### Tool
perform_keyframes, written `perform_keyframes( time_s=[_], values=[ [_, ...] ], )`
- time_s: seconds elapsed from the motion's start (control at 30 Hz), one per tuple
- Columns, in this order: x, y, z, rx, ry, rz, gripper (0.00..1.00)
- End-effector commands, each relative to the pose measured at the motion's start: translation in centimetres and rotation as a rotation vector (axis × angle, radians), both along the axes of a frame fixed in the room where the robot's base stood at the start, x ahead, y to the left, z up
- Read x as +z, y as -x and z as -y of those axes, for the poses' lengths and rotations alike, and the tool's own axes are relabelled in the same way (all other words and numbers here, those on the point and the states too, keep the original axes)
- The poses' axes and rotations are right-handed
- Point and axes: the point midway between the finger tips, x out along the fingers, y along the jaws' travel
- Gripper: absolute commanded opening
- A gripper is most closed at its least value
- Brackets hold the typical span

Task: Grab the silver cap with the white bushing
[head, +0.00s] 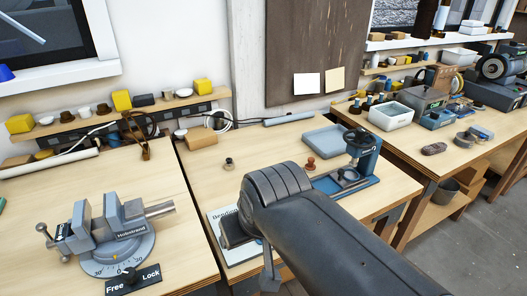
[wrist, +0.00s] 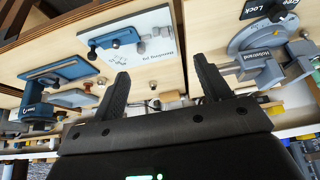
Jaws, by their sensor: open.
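No piece shows clearly as a silver cap with a white bushing. A small dark piece with a paler part (head: 229,163) stands on the middle bench in the head view; its make-up is too small to tell. A small reddish-brown knob-like piece (head: 310,163) stands to its right. In the wrist view my gripper (wrist: 160,66) is open, its two black fingers wide apart with nothing between them. Small pieces beyond the fingers are too small to name. In the head view my dark arm covers part of the middle bench and hides the fingers.
A grey vise (head: 118,232) stands on the left bench. A blue press-like tool (head: 362,150) and a blue-grey tray (head: 325,141) sit at the middle bench's right. A light board (wrist: 130,38) with a blue tool shows in the wrist view. Shelves with small parts run behind.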

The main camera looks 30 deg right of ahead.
Motion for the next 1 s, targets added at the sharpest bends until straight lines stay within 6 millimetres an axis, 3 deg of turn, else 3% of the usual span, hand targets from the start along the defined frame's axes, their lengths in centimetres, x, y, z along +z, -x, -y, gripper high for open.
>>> perform_keyframes(
  time_s=[0.33,0.47,0.77,1.0],
  values=[
    [0.1,-0.2,0.1,-0.007,0.001,-0.001,0.63],
    [0.6,-1.9,0.8,-0.047,0.005,-0.011,0.63],
    [1.8,-10.4,5.5,-0.244,0.019,-0.042,0.63],
    [0.9,-17.5,10.9,-0.401,0.019,-0.064,0.63]
  ],
)
